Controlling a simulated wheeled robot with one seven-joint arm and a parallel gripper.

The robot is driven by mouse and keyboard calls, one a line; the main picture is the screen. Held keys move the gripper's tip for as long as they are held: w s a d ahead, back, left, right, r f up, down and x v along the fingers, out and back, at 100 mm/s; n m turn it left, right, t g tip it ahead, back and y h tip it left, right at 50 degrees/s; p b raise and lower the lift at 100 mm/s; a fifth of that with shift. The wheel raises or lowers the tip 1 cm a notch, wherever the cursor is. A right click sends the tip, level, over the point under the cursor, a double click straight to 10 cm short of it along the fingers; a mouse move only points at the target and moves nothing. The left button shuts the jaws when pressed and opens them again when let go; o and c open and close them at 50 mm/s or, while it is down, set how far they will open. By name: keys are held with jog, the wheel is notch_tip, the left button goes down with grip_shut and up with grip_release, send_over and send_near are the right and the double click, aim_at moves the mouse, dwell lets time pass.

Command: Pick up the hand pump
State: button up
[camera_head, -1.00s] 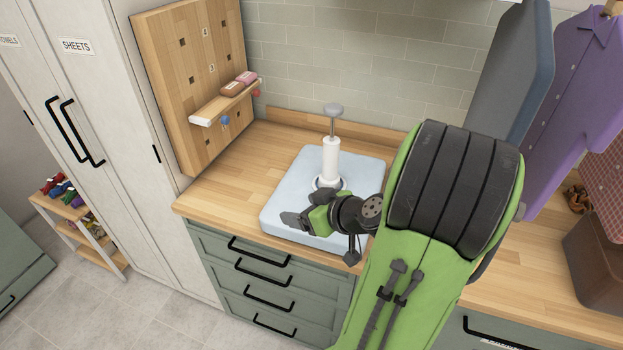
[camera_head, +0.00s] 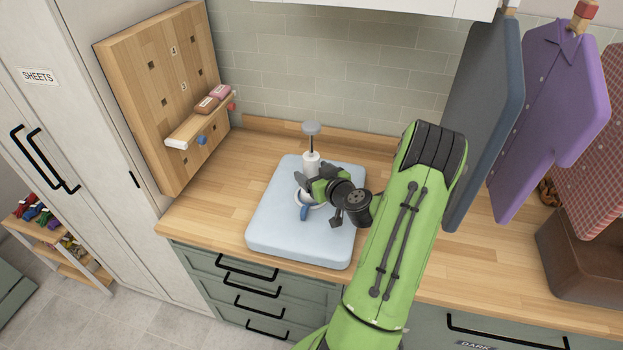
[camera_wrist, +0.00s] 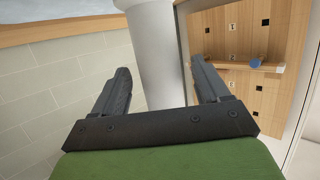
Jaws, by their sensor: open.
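The hand pump (camera_head: 311,160) stands upright on a light blue folded pad (camera_head: 270,225) on the wooden counter. It has a white cylinder, a thin rod and a grey top handle; a blue part shows low at its base. My gripper (camera_head: 301,186) is at the pump's body in the head view and hides part of it. In the wrist view my gripper (camera_wrist: 165,82) is open, with the white pump cylinder (camera_wrist: 160,55) between its two fingers. I cannot tell whether either finger touches it.
A wooden pegboard (camera_head: 160,90) with a small shelf stands at the back left. Hanging garments (camera_head: 550,120) and a brown basket (camera_head: 580,255) are on the right. Bare counter (camera_head: 205,210) lies left of the pad. Tiled wall (camera_head: 330,75) is behind.

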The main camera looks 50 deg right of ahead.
jog(key=x, duration=0.3)
jog(key=shift+w+r+p, duration=0.1)
jog(key=shift+w+p, duration=0.2)
jog(key=shift+p, duration=0.05)
jog(key=shift+s, duration=0.15)
jog(key=shift+c, duration=1.5)
grip_shut()
